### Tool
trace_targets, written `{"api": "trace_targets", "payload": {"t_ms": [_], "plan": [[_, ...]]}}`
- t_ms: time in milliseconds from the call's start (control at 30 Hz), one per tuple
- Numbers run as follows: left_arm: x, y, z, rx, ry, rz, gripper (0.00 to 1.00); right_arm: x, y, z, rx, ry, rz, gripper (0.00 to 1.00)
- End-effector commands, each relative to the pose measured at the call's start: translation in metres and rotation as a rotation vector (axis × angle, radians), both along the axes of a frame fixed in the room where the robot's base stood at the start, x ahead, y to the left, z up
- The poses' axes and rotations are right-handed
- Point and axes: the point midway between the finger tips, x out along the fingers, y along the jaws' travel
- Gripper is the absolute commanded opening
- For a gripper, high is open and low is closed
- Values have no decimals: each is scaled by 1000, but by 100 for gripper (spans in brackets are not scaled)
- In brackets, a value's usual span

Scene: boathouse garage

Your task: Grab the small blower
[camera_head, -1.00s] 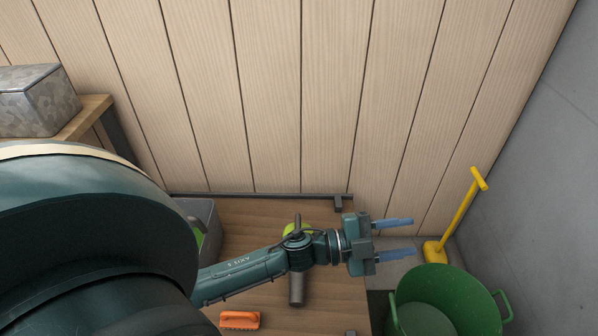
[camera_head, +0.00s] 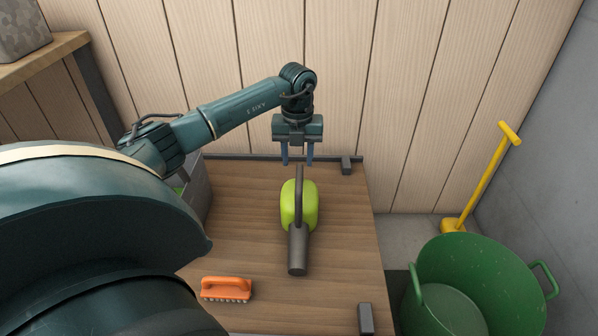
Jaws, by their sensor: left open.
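The small blower (camera_head: 289,203) lies on the wooden table (camera_head: 247,252). It has a lime-green body, a dark handle along its top and a dark grey nozzle pointing toward the near side. My left gripper (camera_head: 298,160) points down with its two bluish fingers apart. It is at the far end of the blower, near the back of the handle, and holds nothing. I cannot tell how high above the table the fingertips are. My right gripper is not in view.
An orange scrub brush (camera_head: 227,288) lies at the near left of the table. A grey bin (camera_head: 199,190) stands at the left, partly behind my arm. A green tub (camera_head: 470,283) and a yellow-handled tool (camera_head: 484,180) stand right of the table. A plank wall closes the back.

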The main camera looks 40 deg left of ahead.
Motion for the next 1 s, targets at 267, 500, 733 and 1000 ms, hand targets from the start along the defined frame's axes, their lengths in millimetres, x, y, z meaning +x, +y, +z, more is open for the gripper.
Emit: {"api": "trace_targets", "payload": {"t_ms": [267, 500, 733, 1000], "plan": [[1, -1, -39, -3, -1, -2, 42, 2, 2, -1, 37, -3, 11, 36], [2, -2, -59, -4, -2, -3, 42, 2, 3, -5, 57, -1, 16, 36], [4, -2, -91, -4, -1, -4, 42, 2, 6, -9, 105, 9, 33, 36], [4, -2, -93, -4, -3, -4, 41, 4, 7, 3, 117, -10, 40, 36]]}}
